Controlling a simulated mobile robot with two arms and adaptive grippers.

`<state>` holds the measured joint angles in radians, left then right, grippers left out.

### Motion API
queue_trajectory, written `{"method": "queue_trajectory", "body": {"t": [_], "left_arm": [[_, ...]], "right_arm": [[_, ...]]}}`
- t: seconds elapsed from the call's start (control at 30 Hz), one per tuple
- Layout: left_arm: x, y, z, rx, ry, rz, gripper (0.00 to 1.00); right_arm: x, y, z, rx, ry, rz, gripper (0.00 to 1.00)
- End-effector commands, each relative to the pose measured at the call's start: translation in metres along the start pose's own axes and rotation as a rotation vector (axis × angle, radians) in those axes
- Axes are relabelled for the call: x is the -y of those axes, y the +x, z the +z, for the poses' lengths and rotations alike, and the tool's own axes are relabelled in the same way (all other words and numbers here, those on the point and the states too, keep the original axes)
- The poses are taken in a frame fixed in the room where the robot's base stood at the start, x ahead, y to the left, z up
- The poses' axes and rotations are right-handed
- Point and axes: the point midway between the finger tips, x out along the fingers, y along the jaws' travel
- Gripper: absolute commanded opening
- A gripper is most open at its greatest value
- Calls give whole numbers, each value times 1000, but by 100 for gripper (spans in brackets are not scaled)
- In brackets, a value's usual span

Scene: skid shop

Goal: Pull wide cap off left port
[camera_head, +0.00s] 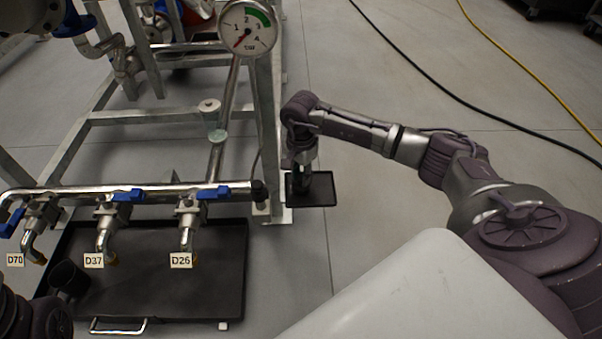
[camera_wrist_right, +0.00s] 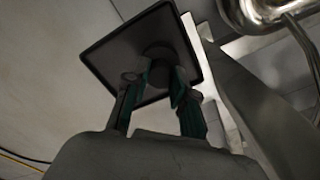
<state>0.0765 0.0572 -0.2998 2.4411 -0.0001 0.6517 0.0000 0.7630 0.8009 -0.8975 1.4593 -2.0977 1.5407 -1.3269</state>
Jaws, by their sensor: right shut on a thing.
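My right gripper (camera_head: 304,185) points down over a small black tray (camera_head: 325,190) beside the skid leg. In the right wrist view its green-padded fingers (camera_wrist_right: 161,82) are shut on a dark round piece (camera_wrist_right: 158,51), which looks like a wide cap. It is against the dark tray, and I cannot tell whether it touches it. A smaller dark round piece (camera_wrist_right: 129,76) shows beside the left finger. I cannot make out a left port.
A pipe with blue-handled valves and tags D70 (camera_head: 15,260), D37 (camera_head: 93,261) and D26 (camera_head: 181,261) runs above a large black tray (camera_head: 215,290). A gauge (camera_head: 247,27) stands above. Floor to the right is open, crossed by cables.

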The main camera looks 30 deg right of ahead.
Motion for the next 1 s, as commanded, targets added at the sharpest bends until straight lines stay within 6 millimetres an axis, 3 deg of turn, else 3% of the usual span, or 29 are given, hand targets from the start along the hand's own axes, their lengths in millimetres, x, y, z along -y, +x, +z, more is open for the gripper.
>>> {"method": "queue_trajectory", "body": {"t": [0.33,0.37,0.5,0.73,0.9,1.0], "left_arm": [[0,4,-2,-18,1,0,0],[0,4,-3,-18,1,0,0],[0,5,-3,-19,1,1,0],[0,4,-2,-17,1,5,0],[-1,4,-2,-15,1,11,0],[-1,3,-2,-13,1,13,0]], "right_arm": [[0,1,0,0,0,0,0],[0,1,0,0,1,0,29],[0,1,0,0,0,0,52],[0,1,0,0,0,0,55],[0,1,0,0,0,0,80],[0,1,0,0,0,0,80]]}}
